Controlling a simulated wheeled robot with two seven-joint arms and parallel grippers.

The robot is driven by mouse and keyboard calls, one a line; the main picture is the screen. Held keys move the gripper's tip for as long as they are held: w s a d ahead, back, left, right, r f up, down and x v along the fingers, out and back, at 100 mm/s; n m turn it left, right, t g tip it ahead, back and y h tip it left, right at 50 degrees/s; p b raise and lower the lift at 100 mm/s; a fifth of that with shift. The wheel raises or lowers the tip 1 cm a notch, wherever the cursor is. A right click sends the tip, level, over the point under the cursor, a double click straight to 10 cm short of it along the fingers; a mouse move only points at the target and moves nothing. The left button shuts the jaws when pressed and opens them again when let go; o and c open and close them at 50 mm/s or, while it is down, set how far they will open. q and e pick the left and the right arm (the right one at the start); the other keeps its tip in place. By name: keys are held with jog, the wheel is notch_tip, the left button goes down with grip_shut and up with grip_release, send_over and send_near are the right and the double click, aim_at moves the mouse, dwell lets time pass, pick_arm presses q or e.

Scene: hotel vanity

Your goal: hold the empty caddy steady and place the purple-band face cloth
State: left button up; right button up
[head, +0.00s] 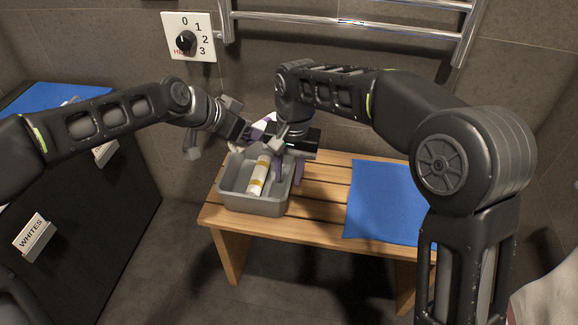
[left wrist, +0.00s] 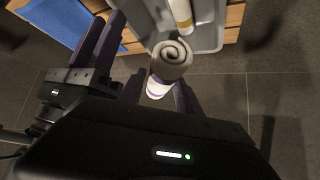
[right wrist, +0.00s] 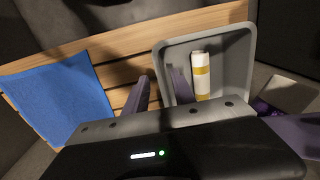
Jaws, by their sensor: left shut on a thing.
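The grey caddy (head: 262,207) stands on the wooden bench and is not empty: a white roll with yellow bands (head: 259,175) lies in it along one side. My left gripper (left wrist: 158,92) is shut on the purple-band face cloth (left wrist: 172,55), a rolled white cloth with its spiral end showing. It holds the cloth beside the caddy, outside its rim; in the head view the cloth is mostly hidden. My right gripper (right wrist: 159,88) is at the caddy's side, its fingers apart, one outside and one inside the wall. The wall passes between them with a visible gap.
A blue cloth (head: 385,200) lies flat on the right of the bench (head: 320,212). A dark cabinet with a WHITES label (head: 35,235) is at the left. A towel rail (head: 345,22) and a dial panel (head: 188,38) are on the wall behind. My two grippers are close together.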

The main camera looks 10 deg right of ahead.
jog(key=f, duration=1)
jog(key=shift+a, duration=0.3)
jog(key=shift+c, duration=0.3)
grip_shut()
jog(key=shift+w, duration=0.1)
dwell(0.5)
